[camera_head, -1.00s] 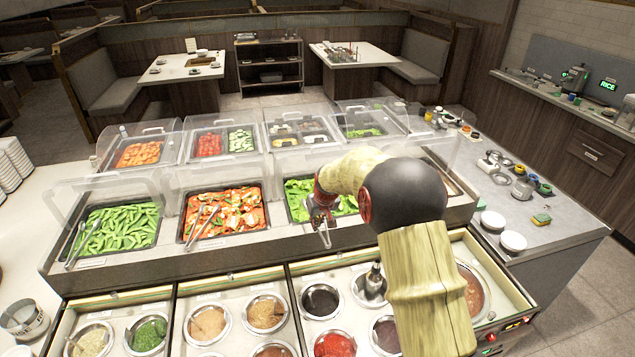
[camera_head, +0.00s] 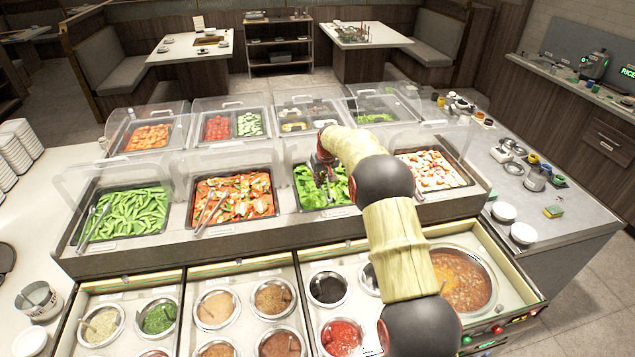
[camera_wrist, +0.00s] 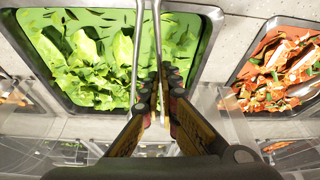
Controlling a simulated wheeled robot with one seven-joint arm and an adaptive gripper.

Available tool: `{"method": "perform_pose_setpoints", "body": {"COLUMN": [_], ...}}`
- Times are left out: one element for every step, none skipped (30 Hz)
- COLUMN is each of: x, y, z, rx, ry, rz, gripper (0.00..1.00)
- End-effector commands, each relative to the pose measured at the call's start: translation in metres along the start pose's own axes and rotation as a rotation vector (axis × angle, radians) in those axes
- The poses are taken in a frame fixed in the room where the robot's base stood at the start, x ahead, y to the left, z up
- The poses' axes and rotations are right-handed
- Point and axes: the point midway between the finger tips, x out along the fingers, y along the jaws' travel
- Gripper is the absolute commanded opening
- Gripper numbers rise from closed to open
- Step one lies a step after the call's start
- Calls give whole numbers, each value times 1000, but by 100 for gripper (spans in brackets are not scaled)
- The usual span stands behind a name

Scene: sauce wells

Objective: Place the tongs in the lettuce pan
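The lettuce pan (camera_head: 302,209), a dark-rimmed pan of green leaves, is in the middle of the near pan row. It also fills the upper left of the wrist view (camera_wrist: 50,84). My gripper (camera_head: 322,166) is over this pan. In the wrist view its fingers (camera_wrist: 160,78) are close together around one metal arm of the tongs (camera_wrist: 157,40); the other arm runs beside the left finger. In the head view the tongs (camera_head: 328,190) hang down toward the lettuce. I cannot tell whether their tips touch the leaves.
Clear plastic covers (camera_head: 240,160) stand around the pans. A pan of red and orange food (camera_head: 235,195) with tongs is to the left, and green pods (camera_head: 130,215) with tongs lie farther left. A pan of whitish pieces (camera_head: 428,168) is at the right. Sauce wells (camera_head: 327,288) line the front.

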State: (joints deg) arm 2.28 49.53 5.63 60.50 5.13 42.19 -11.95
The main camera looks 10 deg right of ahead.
Motion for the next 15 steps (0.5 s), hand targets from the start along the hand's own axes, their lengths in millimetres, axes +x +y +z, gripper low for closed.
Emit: {"method": "perform_pose_setpoints", "body": {"x": [3,4,6,8,10,11,12,14,16,17,18,20,21,22,23], "y": [2,3,4,5,6,6,7,8,9,10,10,11,12,12,13], "z": [-8,-12,-16,-20,-23,-28,-32,-34,-39,-42,-45,-48,-51,-54,-57], "rx": [0,0,0,0,0,0,0,0,0,0,0,0,0,0,0], "ry": [2,2,1,3,1,2,3,1,2,2,2,2,2,2,2], "rz": [0,0,0,0,0,0,0,0,0,0,0,0,0,0,0], "gripper": [0,0,0,0,0,0,0,0,0,0,0,0,0,0,0]}}
